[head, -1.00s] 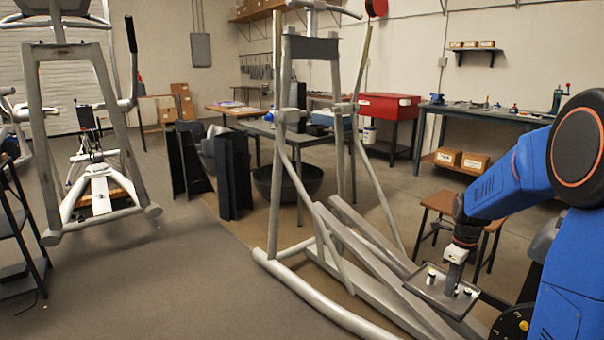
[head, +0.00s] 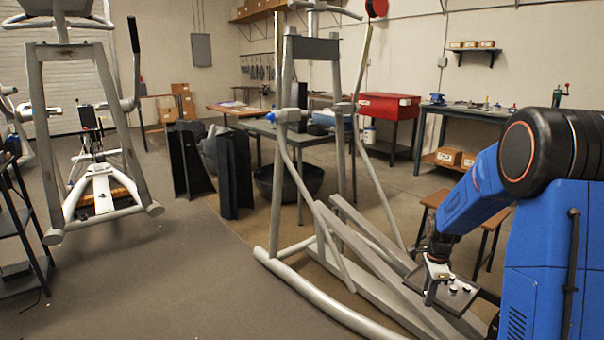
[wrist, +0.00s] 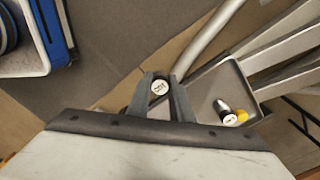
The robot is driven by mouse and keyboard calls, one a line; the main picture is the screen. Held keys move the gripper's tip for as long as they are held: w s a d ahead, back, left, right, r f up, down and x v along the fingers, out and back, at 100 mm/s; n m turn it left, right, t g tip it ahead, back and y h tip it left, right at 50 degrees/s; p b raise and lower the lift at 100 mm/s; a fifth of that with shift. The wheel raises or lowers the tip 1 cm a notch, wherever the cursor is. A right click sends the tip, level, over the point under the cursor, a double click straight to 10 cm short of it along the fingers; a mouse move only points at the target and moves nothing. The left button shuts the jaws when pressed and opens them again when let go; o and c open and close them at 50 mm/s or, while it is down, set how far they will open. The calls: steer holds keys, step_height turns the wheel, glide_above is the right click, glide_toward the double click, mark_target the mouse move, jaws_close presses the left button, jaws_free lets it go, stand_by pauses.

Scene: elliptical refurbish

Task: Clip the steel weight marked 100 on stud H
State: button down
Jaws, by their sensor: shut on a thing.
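My gripper (wrist: 160,98) is shut on a round weight (wrist: 160,87) with a white, marked top; the small marking looks like 100 but is hard to read. In the head view my gripper (head: 431,294) is at the left side of the grey tray (head: 462,304), low at the right of the picture. In the wrist view the held weight is beside the tray (wrist: 200,88), just left of it. Inside the tray are a steel weight with a white top (wrist: 227,120) and a yellow-topped one (wrist: 243,116). I cannot make out stud H in either view.
A grey elliptical frame (head: 275,200) stands in the centre, its long rails running close to the tray. A brown stool (head: 490,225) is behind my arm. Another elliptical (head: 100,190) stands at the left. The floor between the machines (head: 170,280) is clear.

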steer(key=w+a+f+n, duration=0.2)
steer(key=a+f+n, duration=0.4)
steer(key=f+n, duration=0.4)
steer(key=w+a+f+n, duration=0.3)
steer(key=a+f+n, duration=0.3)
steer(key=f+n, duration=0.4)
steer(key=shift+w+f, duration=0.25)
steer(key=shift+f, duration=1.25)
